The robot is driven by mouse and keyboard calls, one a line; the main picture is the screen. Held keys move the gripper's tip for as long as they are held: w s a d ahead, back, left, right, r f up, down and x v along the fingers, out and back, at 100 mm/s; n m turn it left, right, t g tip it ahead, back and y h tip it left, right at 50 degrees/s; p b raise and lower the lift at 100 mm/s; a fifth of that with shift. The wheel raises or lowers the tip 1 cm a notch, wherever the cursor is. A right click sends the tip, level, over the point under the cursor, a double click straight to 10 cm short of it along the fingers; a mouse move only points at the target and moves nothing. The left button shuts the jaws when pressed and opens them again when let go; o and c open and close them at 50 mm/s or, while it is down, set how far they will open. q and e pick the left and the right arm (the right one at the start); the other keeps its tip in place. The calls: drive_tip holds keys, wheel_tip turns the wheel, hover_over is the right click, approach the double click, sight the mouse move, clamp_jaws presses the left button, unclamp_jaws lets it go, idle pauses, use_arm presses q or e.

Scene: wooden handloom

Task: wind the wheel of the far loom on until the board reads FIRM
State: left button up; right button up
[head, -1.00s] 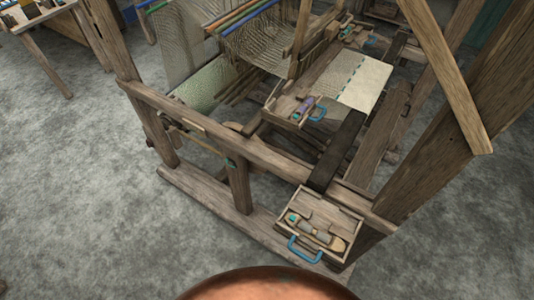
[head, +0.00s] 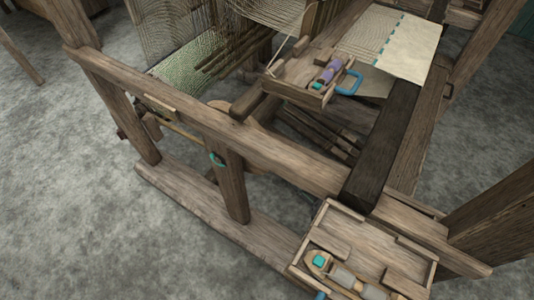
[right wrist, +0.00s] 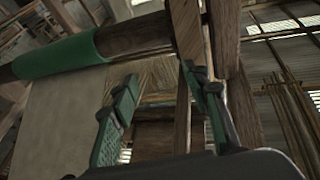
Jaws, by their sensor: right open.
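The wooden loom (head: 240,188) fills most of the head view. A rounded wooden edge (head: 226,107), perhaps part of a wheel, shows behind its front beam. A teal piece (head: 217,160) shows under that beam, close to the short post. I cannot tell if it belongs to the wheel. No board with a readable word is in view. My right gripper (right wrist: 159,75) is open in the right wrist view, its two green-padded fingers apart with nothing between them. A wooden post stands beyond the fingers. My left gripper is in neither view.
A wooden box with a shuttle (head: 372,240) sits at the loom's front right corner. Another box with a purple shuttle (head: 312,88) stands farther back. A green-wrapped roller (right wrist: 55,57) is close to my right gripper. The grey floor (head: 60,200) at left is clear.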

drive_tip(key=w+a+r+n+g+y+b, duration=0.1)
drive_tip(key=a+b, duration=0.1)
drive_tip(key=a, duration=0.1)
drive_tip(key=w+a+r+n+g+y+b, duration=0.1)
drive_tip(key=a+r+y+b, duration=0.1)
drive_tip(key=a+b, duration=0.1)
drive_tip(key=w+a+r+n+g+y+b, duration=0.1)
drive_tip(key=a+b, duration=0.1)
drive_tip(key=a, duration=0.1)
drive_tip(key=shift+r+n+g, duration=0.4)
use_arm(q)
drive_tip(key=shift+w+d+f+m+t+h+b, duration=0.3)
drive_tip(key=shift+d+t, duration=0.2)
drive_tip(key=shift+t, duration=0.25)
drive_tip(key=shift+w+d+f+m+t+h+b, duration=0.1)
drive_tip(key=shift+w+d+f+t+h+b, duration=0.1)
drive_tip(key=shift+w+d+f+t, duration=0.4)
use_arm(e)
drive_tip(key=shift+w+a+r, duration=0.25)
drive_tip(key=shift+a+r, duration=0.15)
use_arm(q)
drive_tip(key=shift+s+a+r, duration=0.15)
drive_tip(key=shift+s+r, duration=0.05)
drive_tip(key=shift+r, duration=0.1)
use_arm(e)
clamp_jaws()
